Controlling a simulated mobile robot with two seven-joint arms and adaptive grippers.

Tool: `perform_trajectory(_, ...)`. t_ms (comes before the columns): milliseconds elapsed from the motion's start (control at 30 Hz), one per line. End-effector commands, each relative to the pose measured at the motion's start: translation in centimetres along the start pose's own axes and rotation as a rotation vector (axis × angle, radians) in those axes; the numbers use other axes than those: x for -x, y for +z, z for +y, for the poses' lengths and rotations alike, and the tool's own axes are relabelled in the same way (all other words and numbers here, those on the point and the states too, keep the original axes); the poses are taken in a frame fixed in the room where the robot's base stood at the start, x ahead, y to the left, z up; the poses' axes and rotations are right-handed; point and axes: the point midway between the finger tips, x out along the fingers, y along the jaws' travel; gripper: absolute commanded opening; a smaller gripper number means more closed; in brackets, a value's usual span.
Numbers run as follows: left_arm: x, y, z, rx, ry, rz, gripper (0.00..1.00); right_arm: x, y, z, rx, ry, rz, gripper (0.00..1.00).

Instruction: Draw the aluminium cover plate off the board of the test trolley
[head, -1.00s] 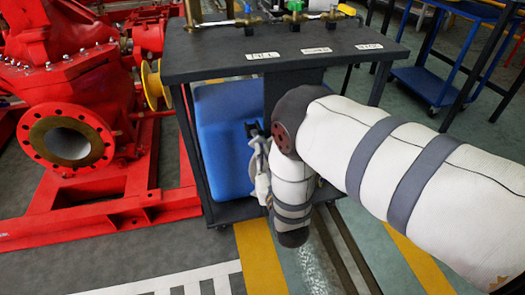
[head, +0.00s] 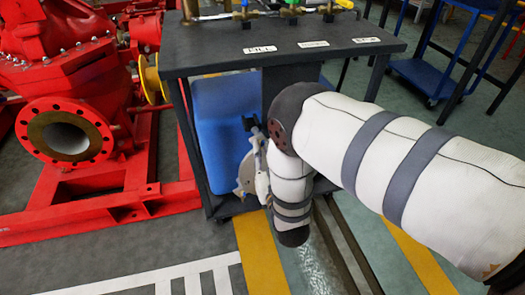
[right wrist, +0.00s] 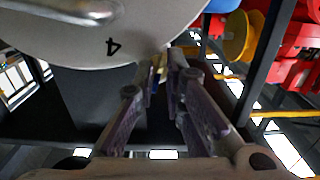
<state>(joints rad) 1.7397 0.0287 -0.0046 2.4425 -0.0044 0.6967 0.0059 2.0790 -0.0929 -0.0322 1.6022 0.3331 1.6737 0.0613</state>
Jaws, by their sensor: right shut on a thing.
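The aluminium cover plate (right wrist: 95,30) is a pale round disc marked "4", with a grey bar handle (right wrist: 70,10), across the top of the right wrist view. My right gripper (right wrist: 164,62) is shut on the plate near its lower right rim; the exact contact is hard to see. In the head view part of the plate (head: 246,173) shows left of my right forearm, tilted, in front of the blue tank. My forearm hides the rest and most of the gripper. The test trolley (head: 220,55) has a dark labelled top. Its board (head: 290,88) is mostly hidden behind my arm. My left gripper is not in view.
A blue tank (head: 220,130) sits in the trolley frame. A red pump (head: 62,135) on a red base stands close at the left. A blue cart (head: 435,80) stands at the back right. Open floor lies in front of the trolley.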

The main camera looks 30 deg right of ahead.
Motion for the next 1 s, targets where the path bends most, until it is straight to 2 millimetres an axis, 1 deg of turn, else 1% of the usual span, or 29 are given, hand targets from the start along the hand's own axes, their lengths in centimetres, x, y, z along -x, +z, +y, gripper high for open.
perform_trajectory(33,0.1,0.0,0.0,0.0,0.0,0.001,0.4,-0.2,-0.6,0.0,0.004,0.0,0.017,0.0)
perform_trajectory(100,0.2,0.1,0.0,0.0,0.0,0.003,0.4,0.0,-0.6,0.0,0.004,0.0,0.017,0.0)
perform_trajectory(800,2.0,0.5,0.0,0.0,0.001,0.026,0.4,4.1,-0.6,0.0,0.004,0.0,0.016,0.0)
perform_trajectory(1000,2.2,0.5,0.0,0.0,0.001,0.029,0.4,4.7,-0.6,0.0,0.004,0.0,0.016,0.0)
